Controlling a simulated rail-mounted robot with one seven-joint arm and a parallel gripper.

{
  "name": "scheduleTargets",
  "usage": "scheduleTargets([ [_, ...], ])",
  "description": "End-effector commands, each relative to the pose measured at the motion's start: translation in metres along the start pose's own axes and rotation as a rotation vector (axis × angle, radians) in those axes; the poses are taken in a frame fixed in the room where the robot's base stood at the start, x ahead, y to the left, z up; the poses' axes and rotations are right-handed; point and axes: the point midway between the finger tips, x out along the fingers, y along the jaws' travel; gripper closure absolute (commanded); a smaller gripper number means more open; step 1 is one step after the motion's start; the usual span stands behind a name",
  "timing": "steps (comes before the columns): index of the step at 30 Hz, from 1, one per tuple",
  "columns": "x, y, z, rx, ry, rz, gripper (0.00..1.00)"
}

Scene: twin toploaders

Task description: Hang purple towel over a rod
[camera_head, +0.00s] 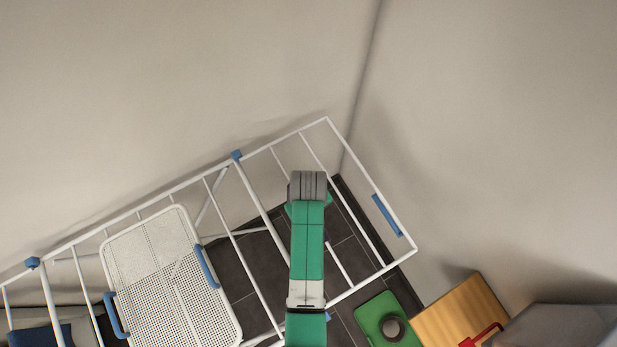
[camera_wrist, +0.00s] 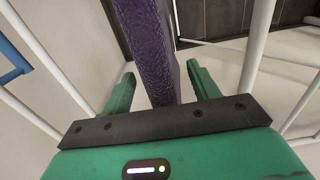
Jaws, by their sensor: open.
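In the wrist view, the purple towel (camera_wrist: 150,45) is a long narrow strip that runs from the top edge down between my gripper's fingers. My gripper (camera_wrist: 161,84) is open, with one green finger on each side of the towel and gaps visible between. The towel's far end leaves the picture, and I cannot tell whether a rod bears it. White rods of the drying rack (camera_wrist: 262,35) pass on both sides of my gripper. In the head view, the white rack (camera_head: 222,170) stands beneath my arm, which hides most of my gripper and the towel.
A white perforated basket (camera_head: 165,270) with blue handles sits on the rack's left part. Walls stand close behind the rack. At lower right are a green object (camera_head: 375,312) with a grey round top and a wooden surface (camera_head: 455,310) with a red handle-like item (camera_head: 482,336).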

Motion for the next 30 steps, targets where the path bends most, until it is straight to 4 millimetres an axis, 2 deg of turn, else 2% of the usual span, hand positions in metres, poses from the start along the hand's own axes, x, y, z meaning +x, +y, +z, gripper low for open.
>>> scheduleTargets([
  [6,-0.045,0.001,-0.001,0.001,0.004,0.002,0.40],
  [12,-0.071,0.000,-0.001,0.000,0.003,0.002,0.40],
  [26,-0.078,0.001,-0.003,0.003,0.011,0.006,0.40],
  [29,-0.111,0.013,-0.023,0.027,0.107,0.059,0.40],
  [30,-0.136,0.021,-0.038,0.048,0.178,0.096,0.40],
])
